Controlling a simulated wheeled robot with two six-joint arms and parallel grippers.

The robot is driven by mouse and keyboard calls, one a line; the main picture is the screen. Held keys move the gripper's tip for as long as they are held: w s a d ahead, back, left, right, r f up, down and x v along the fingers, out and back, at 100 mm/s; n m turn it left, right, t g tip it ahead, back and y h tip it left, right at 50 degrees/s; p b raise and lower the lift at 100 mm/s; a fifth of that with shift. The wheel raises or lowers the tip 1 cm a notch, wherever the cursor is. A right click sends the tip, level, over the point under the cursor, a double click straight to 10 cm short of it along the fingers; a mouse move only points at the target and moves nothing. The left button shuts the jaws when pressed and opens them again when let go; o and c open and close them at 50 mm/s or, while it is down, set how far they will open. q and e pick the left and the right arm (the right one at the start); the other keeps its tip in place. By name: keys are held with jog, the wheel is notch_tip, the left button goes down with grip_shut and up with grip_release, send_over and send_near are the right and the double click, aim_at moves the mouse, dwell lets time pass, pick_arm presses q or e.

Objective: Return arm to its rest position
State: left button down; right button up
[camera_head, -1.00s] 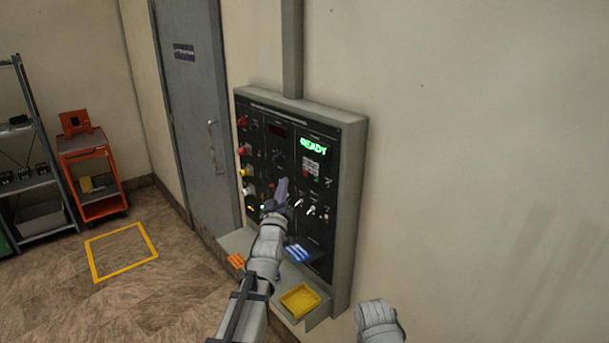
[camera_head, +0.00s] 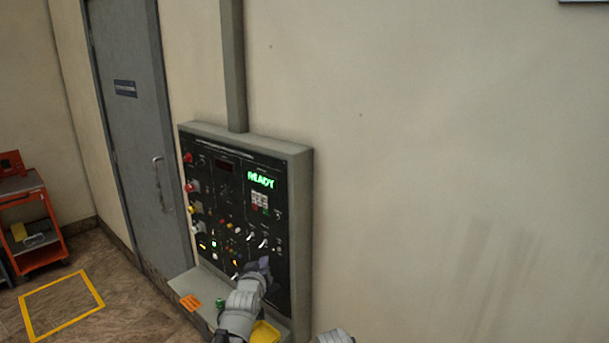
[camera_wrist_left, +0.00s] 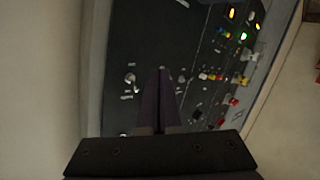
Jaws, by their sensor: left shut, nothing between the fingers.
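My left gripper (camera_head: 262,268) is in front of the lower part of the black control panel (camera_head: 285,235) on the wall. Its dark fingers are shut with nothing between them. In the left wrist view the closed fingers (camera_wrist_left: 160,100) point at the panel face (camera_wrist_left: 130,50), with switches and coloured lamps to their right. I cannot tell whether the fingertips touch the panel.
A shelf (camera_head: 180,283) below the panel holds an orange item (camera_head: 190,303), a green item (camera_head: 220,303) and a yellow tray (camera_head: 265,333). A grey door (camera_head: 130,130) and a red cart (camera_head: 40,257) stand to the left. The wall right of the panel is bare.

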pick_arm(q)
jog(key=s+d+f+m+g, duration=0.2)
jog(key=s+d+f+g, duration=0.3)
jog(key=s+f, duration=0.25)
jog(key=s+d+f+m+g, duration=0.1)
jog(key=s+f+g, duration=0.2)
jog(key=s, duration=0.5)
jog(key=s+d+f+m+g+y, duration=0.1)
jog(key=s+f+m+g, duration=0.1)
jog(key=s, duration=0.6)
jog(key=s+d+f+m+g+y, duration=0.1)
jog(key=s+f+g, duration=0.3)
jog(key=s, duration=0.4)
jog(key=shift+s+d+m+g, duration=0.2)
jog(key=shift+d+m+g, duration=0.2)
jog(key=shift+m+g, duration=0.3)
jog(key=c, duration=1.6)
grip_release()
jog(key=shift+f, duration=0.1)
